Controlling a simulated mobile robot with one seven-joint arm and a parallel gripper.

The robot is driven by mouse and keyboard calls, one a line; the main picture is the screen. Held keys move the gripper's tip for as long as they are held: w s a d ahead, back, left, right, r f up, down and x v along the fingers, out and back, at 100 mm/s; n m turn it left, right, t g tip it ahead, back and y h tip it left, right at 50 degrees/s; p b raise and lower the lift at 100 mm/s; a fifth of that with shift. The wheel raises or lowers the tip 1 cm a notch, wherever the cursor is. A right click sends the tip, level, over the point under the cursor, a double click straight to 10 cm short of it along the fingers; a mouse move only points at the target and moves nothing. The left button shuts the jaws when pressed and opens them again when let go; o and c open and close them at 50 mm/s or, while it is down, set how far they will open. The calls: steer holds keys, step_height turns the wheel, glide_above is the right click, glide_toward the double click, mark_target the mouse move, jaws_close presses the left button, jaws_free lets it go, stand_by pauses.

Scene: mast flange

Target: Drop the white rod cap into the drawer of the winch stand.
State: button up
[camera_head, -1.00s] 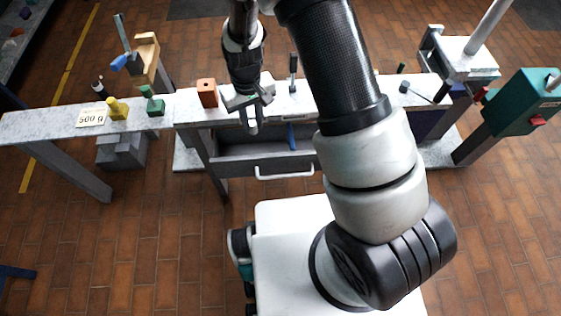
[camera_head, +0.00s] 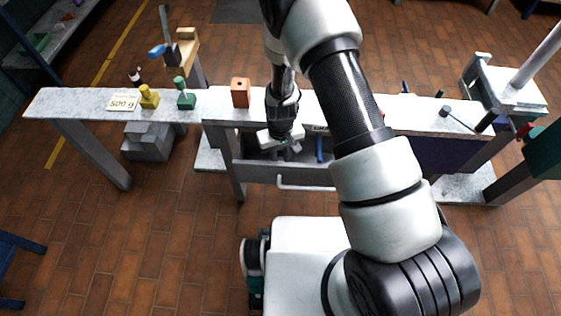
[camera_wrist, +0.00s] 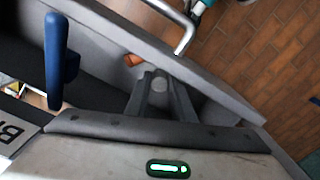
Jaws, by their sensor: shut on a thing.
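My gripper (camera_head: 284,148) points down into the open drawer (camera_head: 262,173) of the winch stand, under the benchtop's front edge. In the head view the cap is hidden by the gripper and the drawer front. The drawer wall (camera_wrist: 150,35) runs close beyond the fingertips in the wrist view. I cannot tell whether the cap touches the drawer floor.
A blue-handled thing (camera_wrist: 56,60) lies in the drawer beside my gripper, and a small orange thing (camera_wrist: 133,60) is near the fingertips. The drawer handle (camera_head: 305,187) sticks out in front. An orange block (camera_head: 240,93) and green (camera_head: 186,98) and yellow (camera_head: 149,97) pieces stand on the benchtop.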

mark_target(281, 160)
steer(key=shift+f, duration=0.8)
steer(key=shift+f+b, duration=0.55)
steer(key=shift+f, duration=0.1)
steer(key=o, duration=1)
step_height(281, 160, up, 14)
steer(key=p, duration=0.4)
steer(key=shift+f, duration=0.25)
